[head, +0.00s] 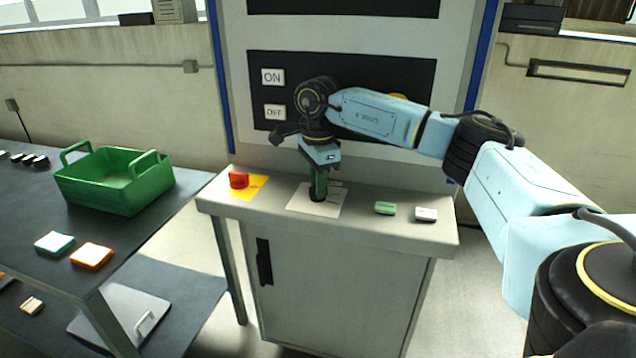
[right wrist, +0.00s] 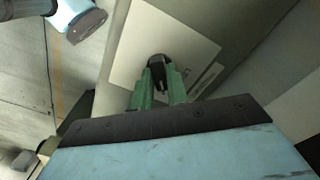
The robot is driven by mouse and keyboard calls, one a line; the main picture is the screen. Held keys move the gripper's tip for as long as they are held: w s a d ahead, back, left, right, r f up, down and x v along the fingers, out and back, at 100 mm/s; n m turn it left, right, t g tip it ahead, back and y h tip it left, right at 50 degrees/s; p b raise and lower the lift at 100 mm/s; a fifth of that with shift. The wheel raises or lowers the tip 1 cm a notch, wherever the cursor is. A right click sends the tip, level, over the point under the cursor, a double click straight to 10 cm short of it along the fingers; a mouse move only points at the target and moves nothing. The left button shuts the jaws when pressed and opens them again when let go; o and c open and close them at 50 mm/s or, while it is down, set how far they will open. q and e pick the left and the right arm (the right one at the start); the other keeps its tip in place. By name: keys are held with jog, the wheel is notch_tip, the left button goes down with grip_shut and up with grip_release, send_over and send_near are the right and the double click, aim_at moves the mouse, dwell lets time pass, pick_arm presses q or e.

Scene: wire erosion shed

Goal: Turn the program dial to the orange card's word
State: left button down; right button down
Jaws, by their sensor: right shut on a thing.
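The program dial (right wrist: 158,62) is a black knob on a pale square plate (head: 328,208) on top of the grey cabinet. My right gripper (head: 318,188) points down over the plate, its green fingers shut on the knob. In the right wrist view the gripper (right wrist: 160,85) has the knob between its fingertips. The dial's pointer and most of its markings are hidden or too small to read. An orange card-like block (head: 92,256) lies on the dark table at the left; no word on it is legible. My left gripper is not in view.
A red button (head: 238,180) on a yellow plate stands left of the dial. A green block (head: 385,208) and a whitish block (head: 426,214) lie to its right. A green crate (head: 115,205) and a teal block (head: 54,243) are on the left table. A control panel (head: 375,75) rises behind.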

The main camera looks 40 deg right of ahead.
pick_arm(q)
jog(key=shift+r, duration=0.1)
pick_arm(e)
jog(key=shift+r+m+p, duration=0.1)
jog(key=shift+m+p, duration=0.35)
jog(key=shift+m, duration=0.05)
jog(key=shift+m+p, duration=1.25)
jog(key=shift+m, duration=0.15)
jog(key=shift+m+p, duration=0.35)
jog(key=shift+m, duration=0.15)
jog(key=shift+m+p, duration=0.3)
jog(key=shift+m, duration=0.1)
jog(key=m+p, duration=0.1)
jog(key=m, duration=0.1)
jog(key=shift+m+p, duration=0.35)
jog(key=shift+m, duration=0.05)
pick_arm(q)
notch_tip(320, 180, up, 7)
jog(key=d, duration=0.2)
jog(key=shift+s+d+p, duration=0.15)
jog(key=shift+p, duration=0.2)
pick_arm(e)
jog(key=shift+m, duration=0.8)
